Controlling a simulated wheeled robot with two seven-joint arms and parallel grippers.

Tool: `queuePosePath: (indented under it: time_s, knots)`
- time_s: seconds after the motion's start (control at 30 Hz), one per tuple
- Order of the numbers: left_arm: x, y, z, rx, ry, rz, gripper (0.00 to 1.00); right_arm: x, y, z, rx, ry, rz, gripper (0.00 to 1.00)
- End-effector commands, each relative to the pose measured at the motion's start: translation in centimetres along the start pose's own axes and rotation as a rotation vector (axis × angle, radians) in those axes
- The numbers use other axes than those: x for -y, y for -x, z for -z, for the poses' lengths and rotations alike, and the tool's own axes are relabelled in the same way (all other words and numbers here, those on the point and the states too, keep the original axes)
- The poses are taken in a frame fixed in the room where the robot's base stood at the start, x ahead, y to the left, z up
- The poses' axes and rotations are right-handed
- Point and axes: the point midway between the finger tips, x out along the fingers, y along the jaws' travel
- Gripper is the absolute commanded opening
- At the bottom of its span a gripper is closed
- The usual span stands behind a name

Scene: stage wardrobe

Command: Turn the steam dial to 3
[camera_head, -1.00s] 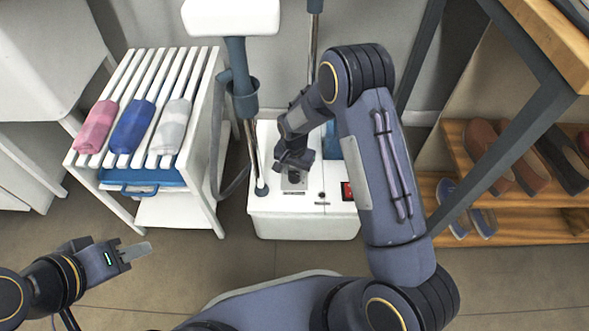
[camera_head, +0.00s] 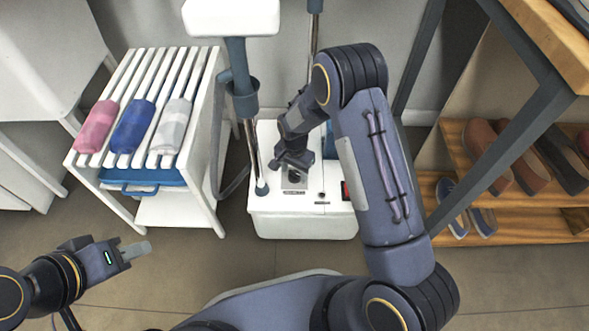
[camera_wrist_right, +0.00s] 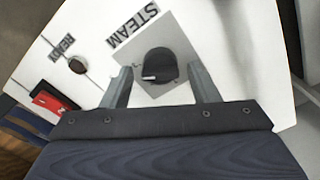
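The steam dial (camera_wrist_right: 160,66) is a dark round knob with a short white mark, on a grey square plate beside the word STEAM. In the head view the dial (camera_head: 294,178) shows small and dark on top of the white steamer base (camera_head: 304,226). My right gripper (camera_wrist_right: 160,76) is open, one finger on each side of the dial; gaps show between the fingers and the knob. It points down over the base in the head view (camera_head: 293,162).
A red switch (camera_wrist_right: 54,97) and a small dark knob marked READY (camera_wrist_right: 77,66) are on the same panel. The steamer pole (camera_head: 251,150) rises left of my right gripper. A white rack (camera_head: 202,170) with rolled cloths stands left, a wooden shoe shelf (camera_head: 530,229) right.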

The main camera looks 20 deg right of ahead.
Motion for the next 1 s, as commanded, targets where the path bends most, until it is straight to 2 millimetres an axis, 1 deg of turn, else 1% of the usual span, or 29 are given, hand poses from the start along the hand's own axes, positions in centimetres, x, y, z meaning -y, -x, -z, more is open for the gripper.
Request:
queuePosePath:
  time_s: [0.27, 0.33, 0.47, 0.6, 0.7, 0.83, 1.0]
  knots:
    - [0.0, 0.0, 0.0, 0.000, 0.000, 0.000, 0.34, 0.0, 0.1, 0.0, -0.001, 0.002, 0.001, 0.59]
    - [-0.1, 0.2, 0.1, 0.000, 0.000, 0.000, 0.34, 0.0, 0.4, 0.1, -0.002, 0.002, 0.001, 0.59]
    - [-0.4, 0.9, 0.4, 0.000, 0.000, 0.000, 0.34, 0.1, 2.2, 0.1, -0.003, 0.001, 0.003, 0.59]
    - [-0.8, 1.8, 0.9, 0.000, 0.000, 0.000, 0.34, 0.1, 4.8, 0.1, -0.003, 0.001, 0.004, 0.59]
    - [-1.0, 2.2, 1.1, 0.000, 0.000, 0.000, 0.34, 0.1, 6.3, 0.1, -0.002, 0.001, 0.002, 0.59]
    - [-1.2, 2.5, 1.3, 0.000, 0.000, 0.000, 0.34, 0.0, 7.5, 0.0, -0.001, 0.002, 0.001, 0.59]
    - [-1.2, 2.6, 1.3, 0.000, 0.000, 0.000, 0.34, 0.0, 7.8, 0.0, 0.000, 0.001, 0.000, 0.59]
